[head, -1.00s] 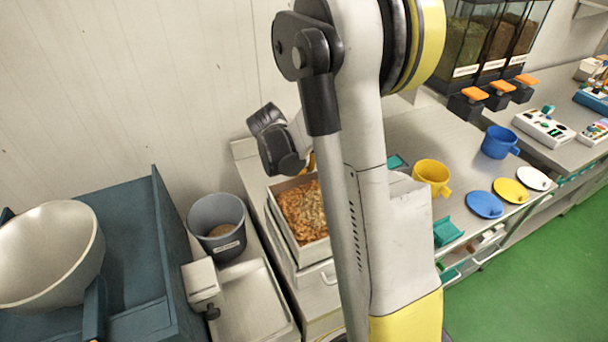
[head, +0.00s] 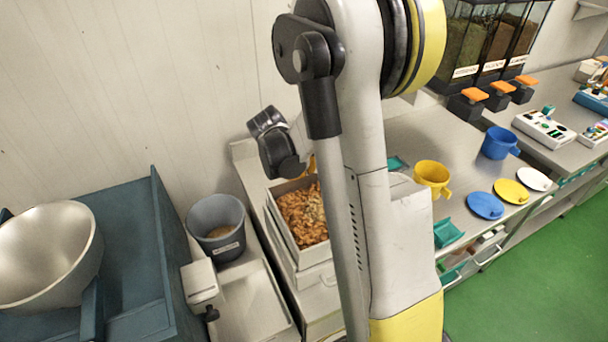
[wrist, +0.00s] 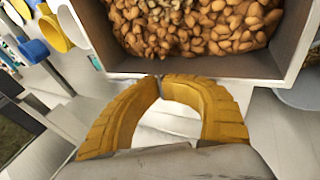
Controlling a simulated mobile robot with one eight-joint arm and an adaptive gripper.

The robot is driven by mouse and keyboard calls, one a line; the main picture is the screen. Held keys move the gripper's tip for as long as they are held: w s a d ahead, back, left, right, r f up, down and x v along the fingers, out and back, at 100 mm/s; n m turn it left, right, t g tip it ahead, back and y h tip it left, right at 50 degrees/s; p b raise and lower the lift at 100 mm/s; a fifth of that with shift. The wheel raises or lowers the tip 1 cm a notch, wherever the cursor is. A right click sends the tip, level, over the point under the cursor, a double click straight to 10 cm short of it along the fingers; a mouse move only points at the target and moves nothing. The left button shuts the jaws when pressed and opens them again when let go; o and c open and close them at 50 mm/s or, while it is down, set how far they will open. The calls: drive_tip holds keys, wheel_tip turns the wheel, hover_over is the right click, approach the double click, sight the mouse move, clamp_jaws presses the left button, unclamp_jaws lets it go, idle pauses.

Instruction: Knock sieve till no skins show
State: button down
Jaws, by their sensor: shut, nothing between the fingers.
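The sieve (head: 276,218) is a square, light-walled box holding brown nuts, with a paler patch among them. It stands on the counter behind my arm in the head view, which hides its right part. In the wrist view the sieve's near wall (wrist: 235,66) runs across the upper half, and small pale bits show among the nuts at the top. My gripper (wrist: 160,80) has yellow fingers, shut and empty, with the tips at this near wall. I cannot tell whether they touch it. In the head view the fingers are mostly hidden behind my arm.
A grey bucket (head: 226,250) stands left of the sieve, and a large metal bowl (head: 45,255) at far left. A yellow cup (head: 432,174), a blue cup (head: 497,142) and coloured discs (head: 485,205) stand on the right counter. Green floor lies at lower right.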

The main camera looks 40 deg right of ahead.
drive_tip(key=shift+w+r+p, duration=0.2)
drive_tip(key=shift+r+p, duration=0.25)
drive_tip(key=shift+r, duration=0.2)
drive_tip(key=shift+w+r+p, duration=0.15)
drive_tip(key=shift+r+p, duration=0.25)
drive_tip(key=shift+r, duration=0.2)
drive_tip(key=shift+d, duration=0.1)
drive_tip(key=r+p, duration=0.1)
drive_tip(key=r, duration=0.1)
drive_tip(key=w+r+p, duration=0.1)
drive_tip(key=r+p, duration=0.1)
drive_tip(key=r, duration=0.1)
drive_tip(key=shift+d, duration=0.1)
drive_tip(key=shift+w, duration=0.1)
idle(1.8)
